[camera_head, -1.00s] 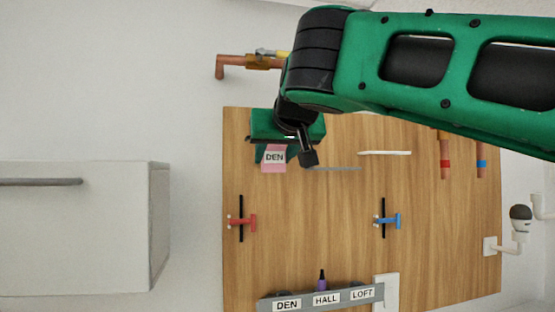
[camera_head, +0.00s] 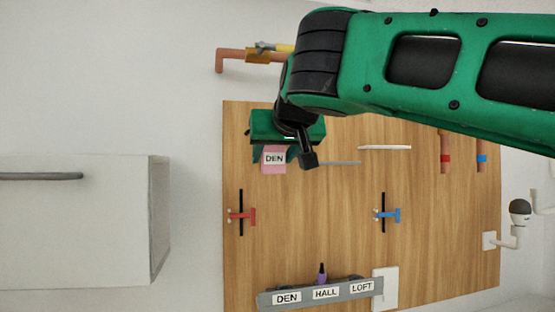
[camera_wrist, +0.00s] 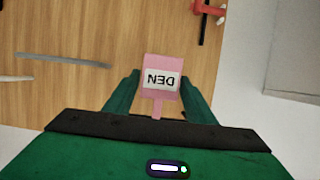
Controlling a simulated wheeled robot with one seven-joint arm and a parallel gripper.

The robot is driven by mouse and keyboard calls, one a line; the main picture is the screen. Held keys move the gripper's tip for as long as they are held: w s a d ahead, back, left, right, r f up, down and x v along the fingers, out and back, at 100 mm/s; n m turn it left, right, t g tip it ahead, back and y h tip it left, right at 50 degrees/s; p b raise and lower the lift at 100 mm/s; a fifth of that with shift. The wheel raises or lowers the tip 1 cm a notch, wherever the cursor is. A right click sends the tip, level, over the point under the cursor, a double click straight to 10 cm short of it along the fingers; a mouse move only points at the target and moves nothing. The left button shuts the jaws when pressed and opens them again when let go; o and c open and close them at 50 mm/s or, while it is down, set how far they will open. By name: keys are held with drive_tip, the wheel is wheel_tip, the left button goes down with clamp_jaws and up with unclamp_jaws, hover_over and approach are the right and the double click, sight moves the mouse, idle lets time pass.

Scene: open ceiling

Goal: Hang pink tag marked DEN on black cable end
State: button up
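The pink tag marked DEN (camera_head: 274,160) is at my gripper, in front of the wooden board. In the wrist view the tag (camera_wrist: 161,68) sits between the two green fingers of my gripper (camera_wrist: 160,86), which appear to close on its sides. Its narrow tail points back toward the palm. In the head view my gripper (camera_head: 287,140) is near the board's upper left. A grey bar (camera_head: 310,303) labelled DEN, HALL and LOFT is at the bottom. Dark rounded shapes show behind it; I cannot tell which is the black cable end. A purple piece with a black tip (camera_head: 322,272) stands above HALL.
The wooden board (camera_head: 310,230) carries a red valve handle (camera_head: 243,216) and a blue one (camera_head: 390,215). A white rod (camera_head: 384,148) and a grey rod (camera_head: 340,163) lie near my gripper. A white cabinet (camera_head: 75,235) is at left. The board's middle is clear.

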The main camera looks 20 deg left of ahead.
drive_tip(key=shift+o, duration=1)
